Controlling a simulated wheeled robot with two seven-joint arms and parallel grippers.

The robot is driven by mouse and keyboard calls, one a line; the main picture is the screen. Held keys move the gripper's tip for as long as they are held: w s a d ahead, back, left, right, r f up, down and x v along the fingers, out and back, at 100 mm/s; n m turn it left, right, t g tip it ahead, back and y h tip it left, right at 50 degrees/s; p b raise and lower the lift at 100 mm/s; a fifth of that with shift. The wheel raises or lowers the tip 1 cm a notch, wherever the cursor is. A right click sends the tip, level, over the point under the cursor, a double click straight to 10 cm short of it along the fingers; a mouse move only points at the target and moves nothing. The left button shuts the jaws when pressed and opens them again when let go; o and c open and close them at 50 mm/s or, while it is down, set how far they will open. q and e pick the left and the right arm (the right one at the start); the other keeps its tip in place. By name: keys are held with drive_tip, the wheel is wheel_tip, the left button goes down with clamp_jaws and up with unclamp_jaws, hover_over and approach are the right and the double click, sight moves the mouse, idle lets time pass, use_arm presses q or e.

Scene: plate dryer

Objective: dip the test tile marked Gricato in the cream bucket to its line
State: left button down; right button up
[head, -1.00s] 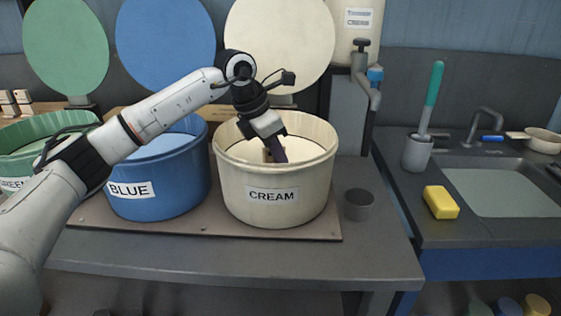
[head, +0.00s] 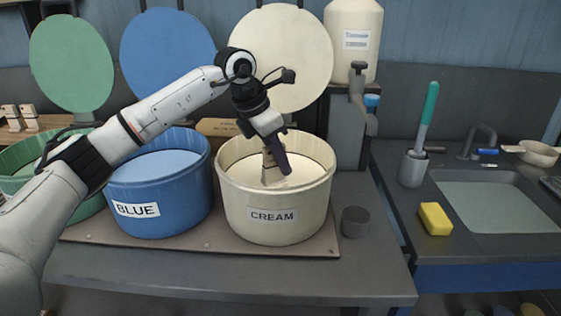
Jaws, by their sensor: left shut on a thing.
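The cream bucket (head: 272,216) stands on a board on the bench, labelled CREAM and filled with pale glaze (head: 302,172). My left gripper (head: 275,152) is over the bucket's opening, pointing down, shut on a small tan tile (head: 269,171). The tile is upright, with its lower end at or close to the glaze surface. I cannot tell how deep it sits. No name or line on the tile can be read, and the gripper hides part of it. My right gripper is not in view.
The blue bucket (head: 157,221) stands close on the left, with a green bucket (head: 84,208) beyond it. Round lids stand behind. A small grey cup (head: 355,221) is right of the cream bucket. The sink (head: 495,203) and yellow sponge (head: 435,218) are farther right.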

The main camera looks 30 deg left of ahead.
use_arm(q)
drive_tip(key=shift+r+p, duration=2.35)
drive_tip(key=shift+r, duration=0.65)
drive_tip(key=shift+r+p, duration=0.55)
drive_tip(key=shift+r, duration=0.8)
